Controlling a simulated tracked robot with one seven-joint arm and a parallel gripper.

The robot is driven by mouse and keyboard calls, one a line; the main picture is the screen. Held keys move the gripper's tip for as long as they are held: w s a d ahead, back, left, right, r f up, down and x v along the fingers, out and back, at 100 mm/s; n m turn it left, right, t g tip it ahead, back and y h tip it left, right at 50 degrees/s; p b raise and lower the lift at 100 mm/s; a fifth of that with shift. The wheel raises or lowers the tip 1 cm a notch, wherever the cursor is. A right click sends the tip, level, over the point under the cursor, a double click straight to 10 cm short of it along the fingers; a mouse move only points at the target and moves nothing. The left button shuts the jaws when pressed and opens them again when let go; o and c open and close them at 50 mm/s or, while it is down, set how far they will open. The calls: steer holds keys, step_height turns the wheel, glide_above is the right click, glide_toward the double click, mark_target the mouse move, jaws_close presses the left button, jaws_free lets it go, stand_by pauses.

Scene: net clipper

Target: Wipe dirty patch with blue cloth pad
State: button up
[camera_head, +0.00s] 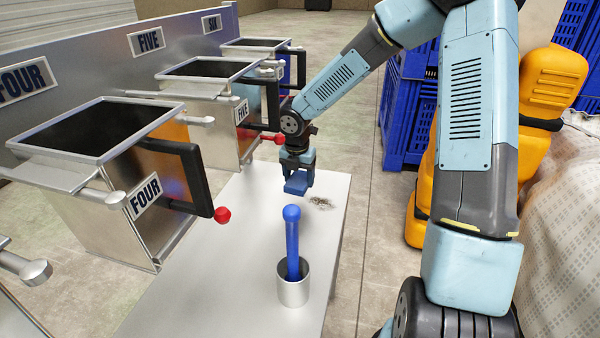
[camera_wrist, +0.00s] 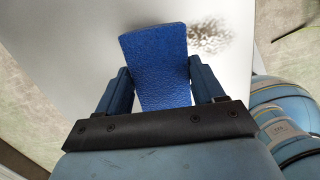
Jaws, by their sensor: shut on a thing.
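My gripper (camera_head: 298,180) is shut on the blue cloth pad (camera_head: 296,188), just above the far part of the white table (camera_head: 210,260). In the wrist view the pad (camera_wrist: 158,65) stands out between the two fingers. The dirty patch (camera_head: 320,203) is a dark brown smudge on the table, just right of the pad and a little nearer in the head view. In the wrist view the patch (camera_wrist: 208,38) lies beyond the pad's upper right. The pad looks slightly raised, but I cannot tell the exact gap to the table.
A metal cup (camera_head: 293,285) holding a blue round-topped stick (camera_head: 292,240) stands on the near part of the table. Open metal bins, one labelled FOUR (camera_head: 145,195), line the left, and a red knob (camera_head: 222,215) juts over the table. Blue crates (camera_head: 410,110) stand behind.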

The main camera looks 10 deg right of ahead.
mark_target(336, 206)
steer(key=shift+f, duration=2.1)
steer(key=shift+f, duration=0.9)
steer(key=shift+s+d+r, duration=0.1)
steer(key=shift+s+d, duration=0.15)
steer(key=shift+d, duration=0.35)
steer(key=shift+s+d+f, duration=0.1)
steer(key=shift+s+d, duration=0.1)
steer(key=shift+d, duration=0.45)
steer(key=shift+s+d+r, duration=0.1)
steer(key=shift+s+d, duration=0.15)
steer(key=shift+d, duration=0.35)
steer(key=shift+s+d, duration=0.25)
steer(key=shift+d, duration=0.4)
steer(key=shift+s+d, duration=0.3)
steer(key=shift+d, duration=0.35)
steer(key=shift+s+d, duration=0.25)
steer(key=shift+d, duration=0.4)
steer(key=shift+s+d, duration=0.35)
steer(key=shift+d, duration=0.5)
steer(key=shift+s+d, duration=0.35)
steer(key=shift+d, duration=0.5)
steer(key=shift+d+f, duration=0.1)
steer(key=shift+f, duration=0.1)
steer(key=shift+a, duration=0.2)
